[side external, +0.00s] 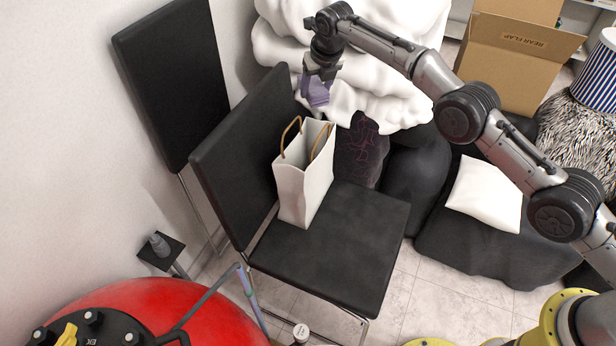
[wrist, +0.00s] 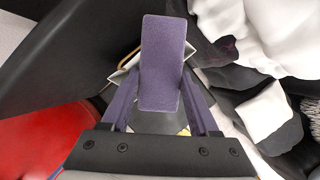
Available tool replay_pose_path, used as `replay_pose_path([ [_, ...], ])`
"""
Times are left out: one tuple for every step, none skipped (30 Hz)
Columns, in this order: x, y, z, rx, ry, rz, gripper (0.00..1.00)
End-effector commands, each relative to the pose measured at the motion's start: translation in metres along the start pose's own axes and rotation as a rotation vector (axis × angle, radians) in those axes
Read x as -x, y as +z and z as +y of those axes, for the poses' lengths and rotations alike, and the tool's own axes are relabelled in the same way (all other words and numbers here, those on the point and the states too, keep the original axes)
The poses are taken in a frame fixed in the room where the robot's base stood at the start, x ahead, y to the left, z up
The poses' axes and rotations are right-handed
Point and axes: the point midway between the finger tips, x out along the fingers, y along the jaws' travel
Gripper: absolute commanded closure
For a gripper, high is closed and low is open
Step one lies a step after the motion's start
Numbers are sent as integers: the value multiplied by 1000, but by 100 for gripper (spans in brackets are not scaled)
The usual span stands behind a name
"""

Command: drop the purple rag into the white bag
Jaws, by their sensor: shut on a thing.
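The purple rag (side external: 316,92) hangs from my gripper (side external: 322,76) above the white bag in the side external view. In the wrist view the purple rag (wrist: 163,62) looks like a flat block between the fingers of my gripper (wrist: 160,100). My gripper is shut on it. The white paper bag (side external: 303,177) with brown handles stands upright on the black chair seat, and its top is open. In the wrist view the bag (wrist: 121,76) lies beyond the rag, which hides most of it. The rag is apart from the bag.
The black chair (side external: 345,240) bears the bag, with its backrest (side external: 240,150) close at left. White bedding (side external: 375,75) is heaped behind my gripper. A cardboard box (side external: 510,65) and a white pillow (side external: 485,193) are at right. A red tank (side external: 180,310) stands in front.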

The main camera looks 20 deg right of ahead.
Motion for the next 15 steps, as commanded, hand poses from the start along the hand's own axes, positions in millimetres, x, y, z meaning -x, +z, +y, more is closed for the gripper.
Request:
replay_pose_path([
  [-2, -1, 1, 3, 1, 1, 91],
  [-4, -2, 1, 3, 1, 1, 91],
  [-7, -3, 1, 3, 0, 2, 91],
  [-10, -4, 1, 3, 0, 3, 91],
  [-12, -6, 1, 3, 0, 3, 91],
  [-16, -7, 1, 2, 0, 3, 91],
  [-19, -9, 0, 2, -1, 4, 91],
  [-23, -10, 1, 2, 0, 3, 91],
  [-27, -12, 0, 1, -1, 4, 91],
  [-30, -13, 0, 1, -1, 3, 91],
  [-33, -14, 0, 1, 0, 2, 91],
  [-37, -16, 0, 1, -1, 3, 91],
  [-40, -17, 0, 1, 0, 1, 91],
  [-42, -18, 0, 1, 0, 1, 91],
  [-45, -19, 0, 1, -1, 1, 91],
])
